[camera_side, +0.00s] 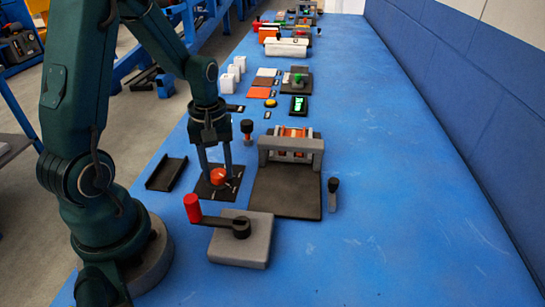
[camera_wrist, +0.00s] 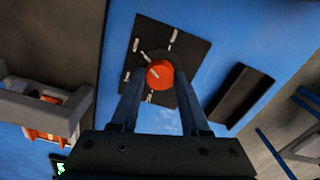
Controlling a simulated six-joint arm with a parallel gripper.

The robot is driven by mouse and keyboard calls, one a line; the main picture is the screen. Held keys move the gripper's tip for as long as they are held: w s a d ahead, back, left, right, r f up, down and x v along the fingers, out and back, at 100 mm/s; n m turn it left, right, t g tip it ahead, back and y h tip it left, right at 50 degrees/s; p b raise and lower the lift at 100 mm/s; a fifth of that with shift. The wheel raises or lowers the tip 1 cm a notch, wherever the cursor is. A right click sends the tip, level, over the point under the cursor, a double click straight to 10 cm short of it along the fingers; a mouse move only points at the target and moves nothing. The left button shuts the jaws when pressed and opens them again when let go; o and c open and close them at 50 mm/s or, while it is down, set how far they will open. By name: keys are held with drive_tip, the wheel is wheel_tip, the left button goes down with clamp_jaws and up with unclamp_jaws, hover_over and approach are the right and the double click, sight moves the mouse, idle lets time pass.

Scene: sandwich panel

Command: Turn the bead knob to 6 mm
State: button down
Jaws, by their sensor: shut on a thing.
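The bead knob is a round orange-red knob (camera_side: 218,177) on a dark plate (camera_side: 207,190) with white marks. It also shows in the wrist view (camera_wrist: 160,74), with the plate (camera_wrist: 146,31) around it. My gripper (camera_side: 220,172) points down and is shut on the knob, one finger on each side. In the wrist view the fingers (camera_wrist: 163,92) reach up to the knob's sides. White tick marks lie around the knob. Which mark stands for 6 mm is too small to read.
A grey block with a red-handled crank (camera_side: 240,240) stands in front. A grey roller frame on a dark plate (camera_side: 285,195) is to the right, with a black-topped lever (camera_side: 333,193) beside it. A black channel tray (camera_side: 167,173) lies to the left. The right side of the blue table (camera_side: 430,220) is clear.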

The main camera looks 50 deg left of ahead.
sight(218, 173)
drive_tip(key=m, duration=0.6)
drive_tip(key=shift+m, duration=0.3)
drive_tip(key=m, duration=0.5)
drive_tip(key=shift+m, duration=0.3)
drive_tip(key=shift+c, duration=2)
unclamp_jaws()
drive_tip(key=shift+r, duration=0.1)
drive_tip(key=shift+r, duration=2.5)
